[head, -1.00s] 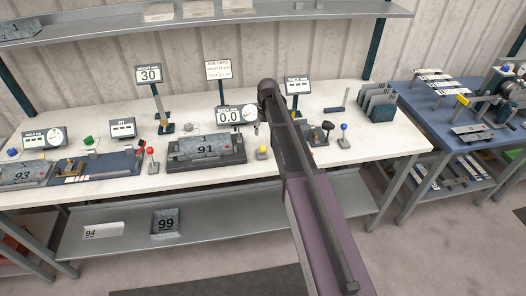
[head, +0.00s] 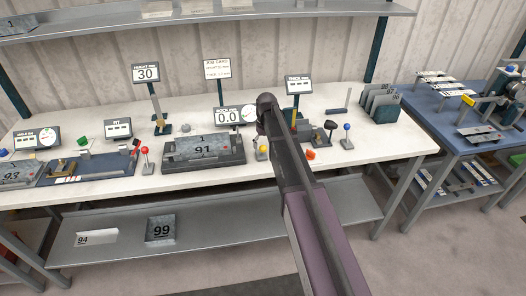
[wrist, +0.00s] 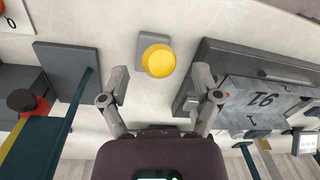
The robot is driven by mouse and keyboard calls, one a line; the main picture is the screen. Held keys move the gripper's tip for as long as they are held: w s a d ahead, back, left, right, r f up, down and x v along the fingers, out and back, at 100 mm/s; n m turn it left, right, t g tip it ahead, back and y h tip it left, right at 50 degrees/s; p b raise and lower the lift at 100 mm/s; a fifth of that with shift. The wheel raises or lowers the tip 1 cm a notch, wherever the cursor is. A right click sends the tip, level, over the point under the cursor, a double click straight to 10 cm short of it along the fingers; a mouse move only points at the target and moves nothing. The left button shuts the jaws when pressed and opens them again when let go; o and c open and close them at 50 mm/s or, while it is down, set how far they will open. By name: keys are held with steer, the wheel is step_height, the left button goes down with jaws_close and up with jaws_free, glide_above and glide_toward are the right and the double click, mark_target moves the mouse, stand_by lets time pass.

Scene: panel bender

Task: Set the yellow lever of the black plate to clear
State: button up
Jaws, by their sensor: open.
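A black plate (head: 236,161) lies on the white bench and bears a grey block marked 91 (head: 203,151). A yellow ball-topped lever (head: 262,154) stands just right of the plate, close to my arm. In the wrist view, the yellow knob (wrist: 158,61) sits over a small grey base, with the dark plate (wrist: 195,69) to its right. My gripper (wrist: 161,83) is open and empty, its two fingers left and right of the knob's line, with the knob ahead of the tips in the picture. In the head view, my arm hides the gripper.
A display reading 0.0 (head: 228,117) stands behind the plate. A red-knobbed lever (head: 145,152) is left of the plate and a blue-knobbed one (head: 347,128) is farther right. An orange knob (head: 311,154) is right of my arm. Bare bench lies around the yellow lever.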

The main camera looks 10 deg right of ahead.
steer(key=shift+f+b, duration=0.5)
steer(key=shift+f, duration=0.25)
jaws_close()
steer(key=shift+a, duration=0.15)
